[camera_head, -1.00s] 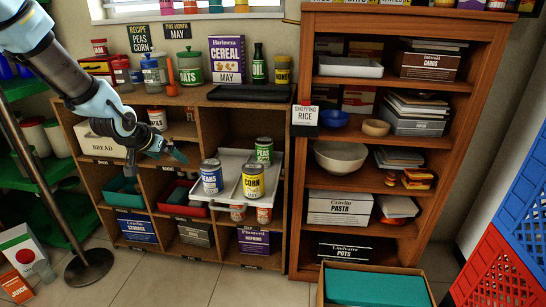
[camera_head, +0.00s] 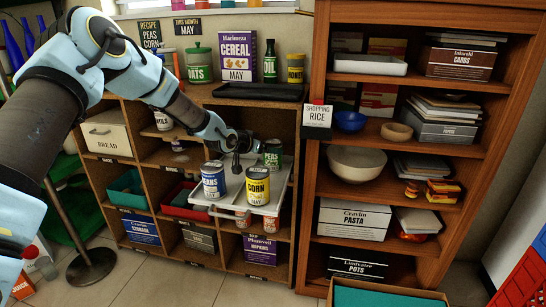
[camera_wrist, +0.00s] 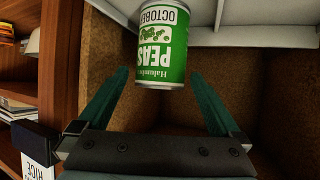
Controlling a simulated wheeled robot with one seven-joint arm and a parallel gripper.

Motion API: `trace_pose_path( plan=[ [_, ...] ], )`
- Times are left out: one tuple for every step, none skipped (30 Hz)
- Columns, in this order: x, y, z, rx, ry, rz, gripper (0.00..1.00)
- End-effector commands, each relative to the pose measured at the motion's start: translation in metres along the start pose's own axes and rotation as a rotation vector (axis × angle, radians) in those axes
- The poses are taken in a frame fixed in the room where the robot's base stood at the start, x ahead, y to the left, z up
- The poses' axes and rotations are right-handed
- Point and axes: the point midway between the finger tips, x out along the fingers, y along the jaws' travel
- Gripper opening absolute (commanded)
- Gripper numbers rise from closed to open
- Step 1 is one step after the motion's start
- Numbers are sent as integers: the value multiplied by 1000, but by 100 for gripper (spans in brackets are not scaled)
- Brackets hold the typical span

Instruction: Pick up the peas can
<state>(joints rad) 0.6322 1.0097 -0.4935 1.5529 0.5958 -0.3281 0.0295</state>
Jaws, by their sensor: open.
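The green peas can (camera_head: 272,153) stands at the back right of the white tray (camera_head: 235,191) pulled out of the wooden shelf. My gripper (camera_head: 246,157) is just left of the peas can, above the tray and behind the other cans. In the wrist view the peas can (camera_wrist: 163,45) appears with its label upside down, centred between my open gripper's fingers (camera_wrist: 159,77). The fingers lie to either side of its end in the picture, with gaps on both sides. Nothing is held.
The yellow corn can (camera_head: 257,190) and blue beans can (camera_head: 213,181) stand on the tray in front of the peas can. A black tray (camera_head: 257,92) lies on the shelf top above. A tall bookcase (camera_head: 306,200) rises close on the right.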

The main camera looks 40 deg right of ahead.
Motion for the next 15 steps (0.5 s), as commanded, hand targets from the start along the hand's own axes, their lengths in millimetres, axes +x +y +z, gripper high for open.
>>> trace_pose_path(
  plan=[
    [8,1,0,-1,0,1,100],
    [13,0,0,-1,0,1,100],
    [19,0,0,-1,0,1,100],
    [23,0,0,-1,-1,1,100],
    [28,0,1,-1,-1,1,100],
    [33,0,0,0,0,1,100],
    [36,0,0,-1,0,1,100],
    [38,0,0,-1,0,0,100],
    [41,0,0,-1,-1,0,100],
    [42,-1,0,-1,-1,0,100],
    [44,-1,0,-1,-1,-1,100],
    [44,-1,0,-1,-1,-1,100],
    [44,-1,0,-1,-1,-1,100],
    [44,-1,0,-1,-1,-1,100],
    [44,-1,0,0,-1,-1,100]
  ],
)
